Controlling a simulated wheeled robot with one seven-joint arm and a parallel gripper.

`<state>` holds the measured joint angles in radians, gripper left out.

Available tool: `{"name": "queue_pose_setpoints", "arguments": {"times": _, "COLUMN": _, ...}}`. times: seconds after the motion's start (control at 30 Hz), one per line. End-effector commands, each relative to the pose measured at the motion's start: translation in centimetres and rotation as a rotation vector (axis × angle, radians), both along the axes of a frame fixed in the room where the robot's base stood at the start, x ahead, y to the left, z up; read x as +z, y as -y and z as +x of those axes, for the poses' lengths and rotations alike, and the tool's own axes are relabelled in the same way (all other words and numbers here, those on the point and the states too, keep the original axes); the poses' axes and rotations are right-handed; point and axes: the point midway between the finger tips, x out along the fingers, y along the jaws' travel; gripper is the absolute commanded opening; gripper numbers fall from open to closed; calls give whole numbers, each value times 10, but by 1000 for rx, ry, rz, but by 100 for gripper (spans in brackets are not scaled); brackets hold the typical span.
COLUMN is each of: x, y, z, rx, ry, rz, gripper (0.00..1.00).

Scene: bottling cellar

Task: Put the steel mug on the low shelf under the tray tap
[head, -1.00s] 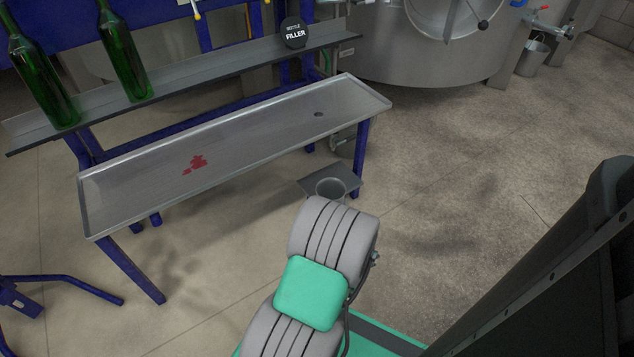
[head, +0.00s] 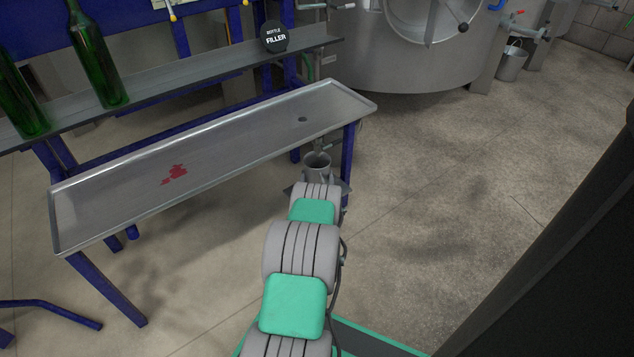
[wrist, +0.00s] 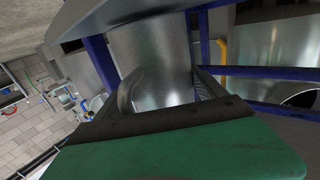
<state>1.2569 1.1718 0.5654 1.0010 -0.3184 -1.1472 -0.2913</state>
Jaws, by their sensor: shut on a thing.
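The steel mug (head: 317,168) shows in the head view just beyond my arm, below the tray's right end. In the wrist view the mug (wrist: 152,55) fills the upper middle, its handle toward my gripper (wrist: 165,120). My gripper is shut on the mug, apparently at the handle; in the head view my arm hides it. The low shelf (head: 289,188) is mostly hidden behind my arm and the mug. The tray tap (head: 323,146) is a small grey fitting close above the mug's rim. I cannot tell whether the mug touches the shelf.
The steel tray (head: 240,132) with a red stain stands on blue legs, one leg (head: 347,165) right beside the mug. Green bottles (head: 95,60) stand on the rack behind. A large steel tank (head: 420,60) is behind right. The floor at right is clear.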

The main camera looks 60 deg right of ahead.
Motion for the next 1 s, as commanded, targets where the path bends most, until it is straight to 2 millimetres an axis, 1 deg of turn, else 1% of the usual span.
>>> {"name": "queue_pose_setpoints", "arguments": {"times": 0.03, "x": -3, "y": 1, "z": 0, "rx": -1, "ry": 1, "rz": -3, "gripper": 23}}
{"name": "queue_pose_setpoints", "arguments": {"times": 0.2, "x": -1, "y": 0, "z": 0, "rx": 0, "ry": 1, "rz": -3, "gripper": 23}}
{"name": "queue_pose_setpoints", "arguments": {"times": 0.33, "x": -4, "y": 0, "z": 0, "rx": 0, "ry": 1, "rz": -3, "gripper": 23}}
{"name": "queue_pose_setpoints", "arguments": {"times": 0.37, "x": -5, "y": 0, "z": 0, "rx": 0, "ry": 0, "rz": 0, "gripper": 81}}
{"name": "queue_pose_setpoints", "arguments": {"times": 0.5, "x": -5, "y": 0, "z": 0, "rx": 0, "ry": 0, "rz": -1, "gripper": 93}}
{"name": "queue_pose_setpoints", "arguments": {"times": 0.6, "x": -5, "y": 0, "z": 0, "rx": 0, "ry": 0, "rz": -1, "gripper": 100}}
{"name": "queue_pose_setpoints", "arguments": {"times": 0.8, "x": -5, "y": 0, "z": 0, "rx": 0, "ry": 0, "rz": -1, "gripper": 100}}
{"name": "queue_pose_setpoints", "arguments": {"times": 0.9, "x": 0, "y": -1, "z": -1, "rx": 0, "ry": 0, "rz": -1, "gripper": 100}}
{"name": "queue_pose_setpoints", "arguments": {"times": 1.0, "x": 1, "y": -15, "z": -8, "rx": 1, "ry": 0, "rz": 2, "gripper": 100}}
